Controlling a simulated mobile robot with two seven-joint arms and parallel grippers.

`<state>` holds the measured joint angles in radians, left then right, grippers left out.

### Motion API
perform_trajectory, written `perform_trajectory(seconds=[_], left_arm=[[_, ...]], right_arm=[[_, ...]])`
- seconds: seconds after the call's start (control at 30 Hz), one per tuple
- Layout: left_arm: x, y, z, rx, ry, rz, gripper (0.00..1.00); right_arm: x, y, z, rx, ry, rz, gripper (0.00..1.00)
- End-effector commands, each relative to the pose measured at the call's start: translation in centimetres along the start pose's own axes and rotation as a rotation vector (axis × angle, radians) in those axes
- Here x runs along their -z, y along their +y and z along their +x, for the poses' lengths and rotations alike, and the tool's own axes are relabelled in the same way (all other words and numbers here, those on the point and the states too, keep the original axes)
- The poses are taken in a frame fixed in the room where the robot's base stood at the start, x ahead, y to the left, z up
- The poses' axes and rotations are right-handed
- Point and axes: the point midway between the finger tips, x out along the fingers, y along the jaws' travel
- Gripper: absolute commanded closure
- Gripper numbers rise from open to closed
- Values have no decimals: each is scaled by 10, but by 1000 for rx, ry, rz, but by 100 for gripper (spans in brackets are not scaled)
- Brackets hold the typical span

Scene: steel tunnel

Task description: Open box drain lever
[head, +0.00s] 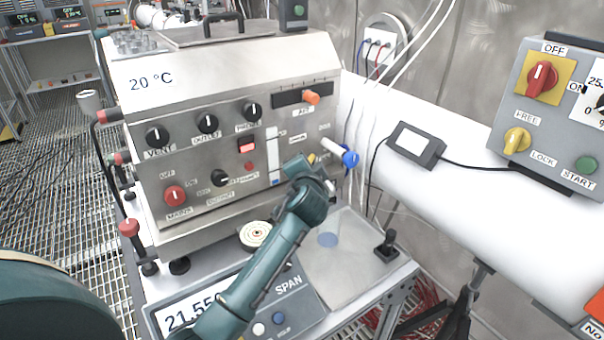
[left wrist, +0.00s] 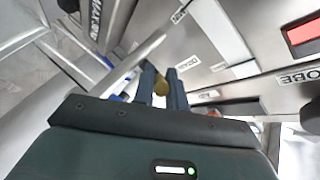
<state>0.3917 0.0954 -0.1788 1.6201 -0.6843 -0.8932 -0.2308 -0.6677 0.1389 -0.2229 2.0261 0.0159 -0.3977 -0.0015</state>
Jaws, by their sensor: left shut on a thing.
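The steel box (head: 240,110) has a sloped front panel with knobs and labels. My left gripper (head: 318,178) is at the panel's lower right, with its arm coming up from the bottom of the picture. In the left wrist view its two fingers (left wrist: 163,86) are shut on a small yellow lever end (left wrist: 160,86). A bit of that yellow lever also shows in the head view (head: 312,158), just above the gripper. The wrist hides most of the lever, and the small label near it is hard to read. My right gripper is not in view.
A white pipe with a blue end (head: 349,158) sticks out just right of the gripper. An orange-handled slider (head: 311,97) is above. A scale with a SPAN label (head: 288,284) and a joystick (head: 387,246) are below. A grey control box (head: 550,120) is at right.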

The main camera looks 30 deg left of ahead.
Motion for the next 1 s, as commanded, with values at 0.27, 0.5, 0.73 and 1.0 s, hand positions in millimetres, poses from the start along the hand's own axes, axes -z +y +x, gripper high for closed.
perform_trajectory(seconds=[0.27, 0.5, 0.73, 1.0], left_arm=[[8, 13, 0, 132, -216, -59, 100], [16, 17, 0, 252, -404, -103, 100], [22, 19, 2, 357, -570, -143, 100], [27, 19, 4, 430, -688, -173, 100]], right_arm=[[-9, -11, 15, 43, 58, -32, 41], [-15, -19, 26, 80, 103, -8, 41], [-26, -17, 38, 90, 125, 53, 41], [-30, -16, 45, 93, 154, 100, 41]])
